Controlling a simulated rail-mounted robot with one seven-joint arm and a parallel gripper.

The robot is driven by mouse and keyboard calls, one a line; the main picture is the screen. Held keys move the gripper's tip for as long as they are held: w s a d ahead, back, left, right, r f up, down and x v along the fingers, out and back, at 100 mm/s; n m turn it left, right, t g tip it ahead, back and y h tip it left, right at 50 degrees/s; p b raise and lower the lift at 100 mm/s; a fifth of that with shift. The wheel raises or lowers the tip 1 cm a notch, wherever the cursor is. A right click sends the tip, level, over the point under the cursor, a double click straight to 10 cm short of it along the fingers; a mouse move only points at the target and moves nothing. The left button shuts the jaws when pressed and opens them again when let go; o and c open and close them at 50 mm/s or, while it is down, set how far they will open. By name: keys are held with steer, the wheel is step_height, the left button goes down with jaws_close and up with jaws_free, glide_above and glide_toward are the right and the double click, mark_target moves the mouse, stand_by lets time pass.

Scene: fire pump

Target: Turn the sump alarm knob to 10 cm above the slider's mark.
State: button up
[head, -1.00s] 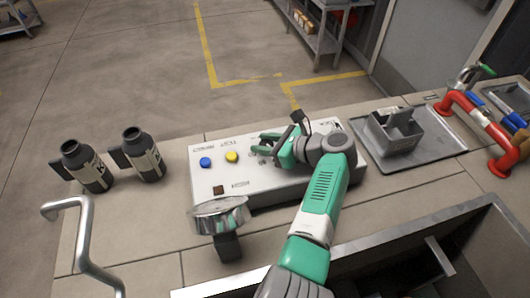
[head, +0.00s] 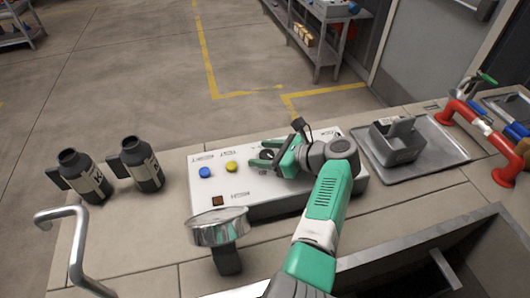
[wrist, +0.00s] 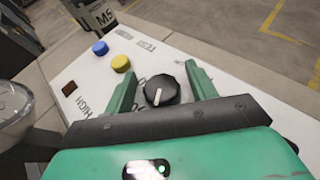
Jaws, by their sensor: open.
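The sump alarm knob (wrist: 162,84) is a black round knob with a white pointer line, on the white panel box (head: 262,200). In the wrist view it lies between the two green fingers of my gripper (wrist: 160,88), with a gap on each side. My gripper (head: 268,160) is open over the panel in the head view, where the fingers partly hide the knob. Printed scale marks beside the knob are partly covered by my gripper. I cannot see the slider or its mark in these frames.
On the panel are a blue button (head: 205,172), a yellow button (head: 231,167) and a dark square (head: 218,201). A round metal-rimmed gauge (head: 218,228) stands in front.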

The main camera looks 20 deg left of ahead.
steer(key=p+v, duration=0.3)
steer(key=v, duration=0.3)
steer(key=shift+d+r, duration=0.25)
steer(key=shift+d, duration=0.1)
steer(key=shift+d+r, duration=0.1)
steer(key=shift+d, duration=0.45)
